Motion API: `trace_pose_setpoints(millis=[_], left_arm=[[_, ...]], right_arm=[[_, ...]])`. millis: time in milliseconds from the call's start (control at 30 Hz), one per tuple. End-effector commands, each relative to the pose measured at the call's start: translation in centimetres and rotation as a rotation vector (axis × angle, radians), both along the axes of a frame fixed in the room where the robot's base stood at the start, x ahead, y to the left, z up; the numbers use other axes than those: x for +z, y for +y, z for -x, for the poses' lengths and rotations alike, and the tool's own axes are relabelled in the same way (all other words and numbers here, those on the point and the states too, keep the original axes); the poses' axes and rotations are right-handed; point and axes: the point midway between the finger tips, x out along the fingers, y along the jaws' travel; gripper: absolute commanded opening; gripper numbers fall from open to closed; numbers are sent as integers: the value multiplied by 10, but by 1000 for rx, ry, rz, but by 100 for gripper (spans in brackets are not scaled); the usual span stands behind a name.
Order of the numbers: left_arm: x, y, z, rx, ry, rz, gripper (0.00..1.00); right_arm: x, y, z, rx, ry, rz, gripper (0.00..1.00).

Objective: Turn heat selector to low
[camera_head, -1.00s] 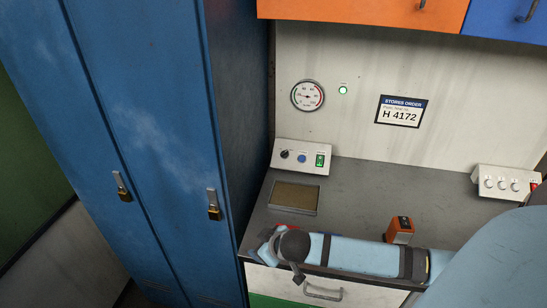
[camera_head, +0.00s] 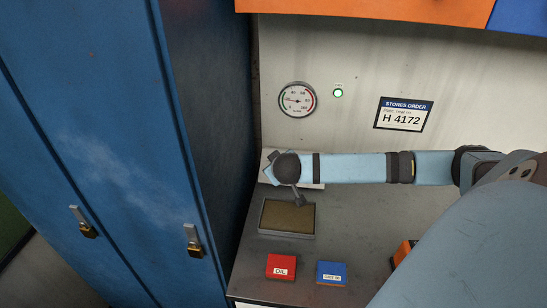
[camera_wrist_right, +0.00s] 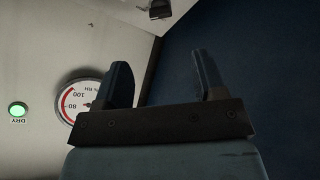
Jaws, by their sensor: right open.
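A light control panel (camera_head: 318,186) stands at the back left of the bench. My right forearm and wrist cover nearly all of it in the head view, so its selector knob is hidden. My right gripper (camera_head: 270,165) is in front of the panel's left end, its fingertips mostly hidden behind the wrist. In the right wrist view my right gripper (camera_wrist_right: 163,70) is open, with nothing between its fingers. That view shows a round dial gauge (camera_wrist_right: 82,95) beside the fingers and no panel. My left gripper is not in view.
The tall blue locker (camera_head: 110,130) stands close to the left of my right gripper. A tray (camera_head: 287,218), a red OIL box (camera_head: 281,266), a blue box (camera_head: 331,273) and an orange item (camera_head: 402,252) are on the bench. A green lamp (camera_head: 338,93) glows on the wall.

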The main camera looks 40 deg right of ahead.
Motion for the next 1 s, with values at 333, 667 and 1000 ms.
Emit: trace_pose_setpoints(millis=[333,667,1000], left_arm=[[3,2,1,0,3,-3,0],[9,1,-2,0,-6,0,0],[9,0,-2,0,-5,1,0]], right_arm=[[-46,-31,-46,-1,0,2,64],[-76,-50,-74,1,0,1,64],[-80,-52,-78,2,0,0,64]])
